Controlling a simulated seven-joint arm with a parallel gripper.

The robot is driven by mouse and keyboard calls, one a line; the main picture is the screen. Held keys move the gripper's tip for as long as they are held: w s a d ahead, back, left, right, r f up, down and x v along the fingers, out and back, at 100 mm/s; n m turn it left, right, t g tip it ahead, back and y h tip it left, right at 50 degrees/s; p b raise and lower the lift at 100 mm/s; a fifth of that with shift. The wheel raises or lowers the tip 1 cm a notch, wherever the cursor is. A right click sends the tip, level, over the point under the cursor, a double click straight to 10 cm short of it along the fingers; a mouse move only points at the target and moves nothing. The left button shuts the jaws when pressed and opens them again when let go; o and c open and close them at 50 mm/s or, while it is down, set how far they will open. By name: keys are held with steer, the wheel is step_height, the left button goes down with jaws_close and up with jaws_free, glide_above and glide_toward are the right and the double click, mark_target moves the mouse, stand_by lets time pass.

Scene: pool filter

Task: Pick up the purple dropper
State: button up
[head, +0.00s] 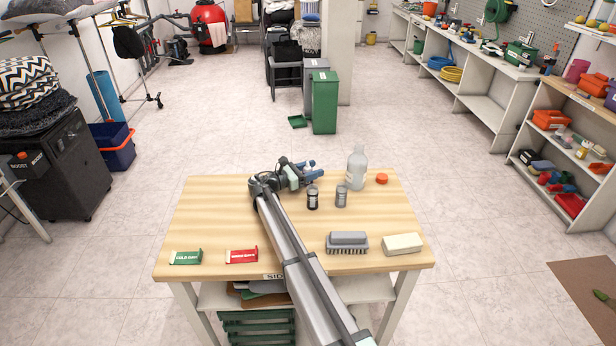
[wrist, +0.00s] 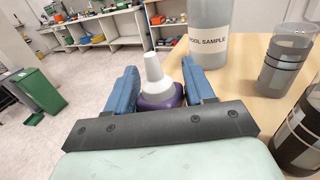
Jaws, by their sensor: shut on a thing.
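The purple dropper (wrist: 160,98) has a purple body and a white pointed nozzle. In the wrist view it stands nozzle up between the two blue fingers of my gripper (wrist: 160,85), one on each side. My gripper is shut on it. In the head view my gripper (head: 307,170) is over the back middle of the wooden table (head: 215,215). The dropper is mostly hidden there by the fingers. I cannot tell whether its base touches the table.
A grey bottle labelled pool sample (wrist: 209,40) stands close right of the gripper, with an orange cap (head: 381,179) beyond. A clear grey-banded jar (head: 341,196) and a dark jar (head: 312,198) stand nearby. A brush (head: 347,243) and a pale block (head: 402,244) lie at front right.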

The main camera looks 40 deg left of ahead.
steer(key=shift+r, duration=0.1)
